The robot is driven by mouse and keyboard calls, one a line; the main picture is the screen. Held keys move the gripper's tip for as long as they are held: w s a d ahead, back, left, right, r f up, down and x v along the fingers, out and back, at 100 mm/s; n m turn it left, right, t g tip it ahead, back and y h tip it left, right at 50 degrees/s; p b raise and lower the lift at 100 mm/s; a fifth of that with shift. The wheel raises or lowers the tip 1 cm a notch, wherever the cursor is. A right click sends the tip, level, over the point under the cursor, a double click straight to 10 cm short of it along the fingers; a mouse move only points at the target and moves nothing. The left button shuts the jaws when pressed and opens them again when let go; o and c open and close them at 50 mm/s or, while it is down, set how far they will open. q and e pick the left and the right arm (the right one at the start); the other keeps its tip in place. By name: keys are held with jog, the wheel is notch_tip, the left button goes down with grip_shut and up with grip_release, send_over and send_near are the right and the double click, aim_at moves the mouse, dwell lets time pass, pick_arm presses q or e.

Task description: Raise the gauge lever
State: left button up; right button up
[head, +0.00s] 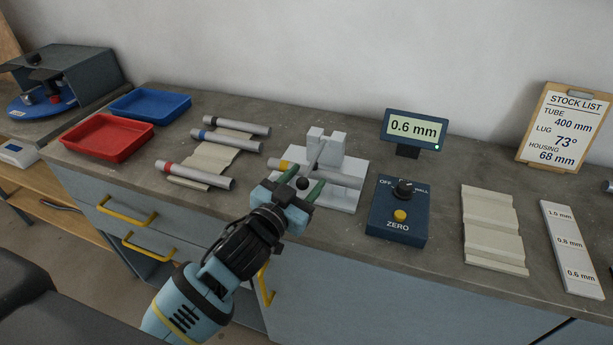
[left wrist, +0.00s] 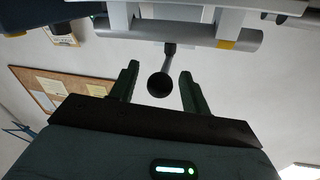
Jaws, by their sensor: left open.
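The gauge lever is a thin metal rod (head: 316,156) ending in a black ball knob (head: 302,183), on a white gauge stand (head: 345,195). A grey tube with a yellow band (head: 335,176) lies across the stand. My left gripper (head: 298,185) is open at the front of the stand, its green fingers on either side of the knob. In the left wrist view the knob (left wrist: 160,85) sits between the two fingers, with a visible gap on each side. The display (head: 415,128) reads 0.6 mm. My right gripper is not in view.
A blue control box (head: 398,212) with a dial and yellow ZERO button stands right of the stand. Several banded tubes (head: 225,141) lie to the left, near red (head: 108,137) and blue (head: 150,104) trays. A grooved beige block (head: 490,225) and thickness card (head: 571,250) lie right.

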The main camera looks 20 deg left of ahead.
pick_arm(q)
jog(key=shift+x, duration=0.75)
jog(key=shift+c, duration=0.5)
grip_shut()
